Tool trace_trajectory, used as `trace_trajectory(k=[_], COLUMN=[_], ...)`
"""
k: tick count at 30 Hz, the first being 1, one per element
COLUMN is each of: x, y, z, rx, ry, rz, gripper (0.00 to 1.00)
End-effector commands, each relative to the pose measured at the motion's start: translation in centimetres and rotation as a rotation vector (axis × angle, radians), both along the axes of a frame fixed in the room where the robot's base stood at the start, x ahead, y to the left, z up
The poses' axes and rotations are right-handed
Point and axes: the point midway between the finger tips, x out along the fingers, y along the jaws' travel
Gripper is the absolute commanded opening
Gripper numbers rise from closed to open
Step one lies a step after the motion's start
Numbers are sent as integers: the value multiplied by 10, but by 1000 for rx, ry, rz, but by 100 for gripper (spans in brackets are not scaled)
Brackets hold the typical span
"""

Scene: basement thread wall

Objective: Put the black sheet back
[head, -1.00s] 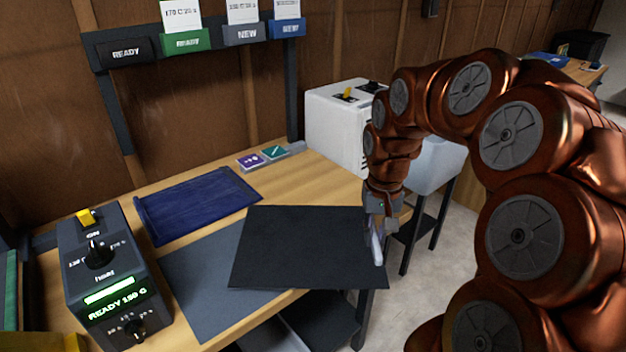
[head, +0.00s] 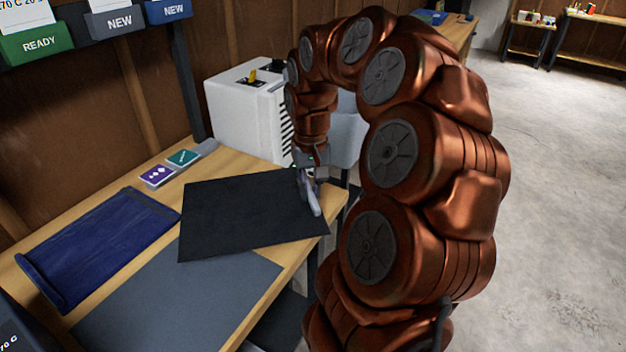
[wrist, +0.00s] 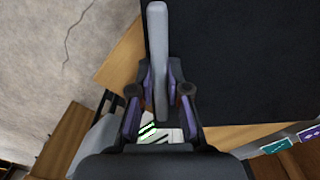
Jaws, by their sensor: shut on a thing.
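The black sheet (head: 240,212) is a flat, dark rectangle above the right part of the wooden bench, partly over a grey mat (head: 190,300). I cannot tell whether the sheet touches the bench.
Purple (head: 158,176) and teal (head: 184,158) tags lie near the wall. A white machine (head: 245,115) stands behind. Labelled holders (head: 112,20) hang on the wall. Open floor (head: 550,200) is at right.

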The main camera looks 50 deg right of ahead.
Motion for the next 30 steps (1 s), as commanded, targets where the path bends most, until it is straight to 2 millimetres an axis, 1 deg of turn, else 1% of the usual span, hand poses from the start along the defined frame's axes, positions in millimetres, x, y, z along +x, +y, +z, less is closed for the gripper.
trace_trajectory(k=[1, 6, 13, 16, 26, 30], x=[5, 20, 36, 39, 44, 44], y=[-7, -29, -54, -60, -67, -67], z=[0, -3, -6, -6, -7, -20], rx=[0, 1, 1, -1, 0, 1], ry=[-2, -1, 1, 1, 0, -2], rz=[-1, -2, -2, -2, 0, -1], gripper=[0, 0, 0, 0, 0, 0])
